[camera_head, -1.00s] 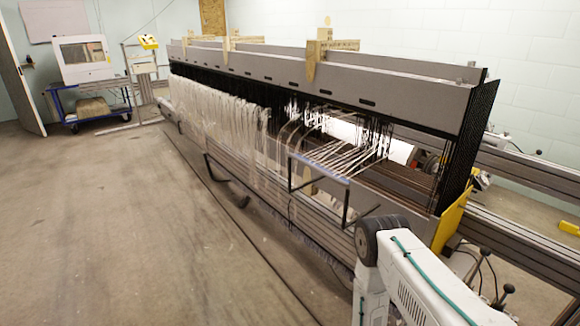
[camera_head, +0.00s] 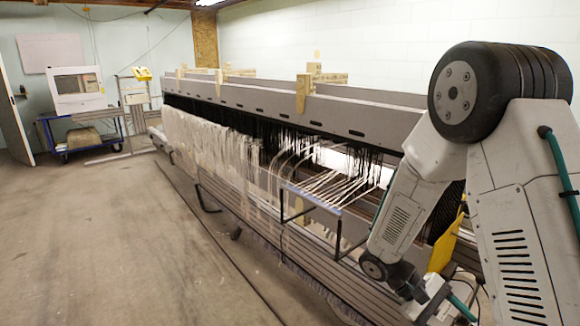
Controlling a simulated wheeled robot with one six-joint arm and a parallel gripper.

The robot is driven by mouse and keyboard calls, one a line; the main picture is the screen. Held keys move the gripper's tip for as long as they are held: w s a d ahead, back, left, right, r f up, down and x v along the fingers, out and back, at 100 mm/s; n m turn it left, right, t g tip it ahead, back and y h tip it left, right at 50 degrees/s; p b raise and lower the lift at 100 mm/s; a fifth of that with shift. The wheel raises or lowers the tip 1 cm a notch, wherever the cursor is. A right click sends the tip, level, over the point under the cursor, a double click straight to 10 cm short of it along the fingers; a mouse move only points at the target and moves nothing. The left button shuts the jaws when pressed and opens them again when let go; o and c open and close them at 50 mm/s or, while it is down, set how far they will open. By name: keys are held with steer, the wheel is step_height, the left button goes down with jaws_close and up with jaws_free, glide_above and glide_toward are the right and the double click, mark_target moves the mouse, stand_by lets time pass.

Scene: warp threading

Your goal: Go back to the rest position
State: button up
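My arm stands at the right, folded at a dark, thick elbow joint. Its forearm slopes down and left to the wrist joints near the bottom edge. The fingers of my gripper cannot be made out, so its state does not show. The long grey loom frame (camera_head: 357,122) runs from the right into the back left. Pale warp threads (camera_head: 205,139) hang along its front, and a loose bundle of threads (camera_head: 318,183) stretches to a small bar frame (camera_head: 311,196). My wrist is to the right of that frame, with a visible gap. My arm hides the loom's right end.
Grey beams (camera_head: 300,250) run low along the loom's front. A yellow plate (camera_head: 446,243) shows behind my arm. A blue cart (camera_head: 64,142) with a white boxed machine (camera_head: 75,88) stands at the back left. The floor (camera_head: 90,240) at the left is clear.

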steer(key=s+a+r+m+t+y, duration=0.1)
steer(key=s+a+r+t+y, duration=0.3)
steer(key=s+r, duration=0.3)
steer(key=s+a+r+m+t+y, duration=0.1)
steer(key=s+a+r+t+y, duration=0.4)
steer(key=r, duration=1)
steer(key=shift+s+a+r+m+t, duration=0.25)
steer(key=shift+s+a, duration=0.45)
steer(key=shift+s, duration=0.55)
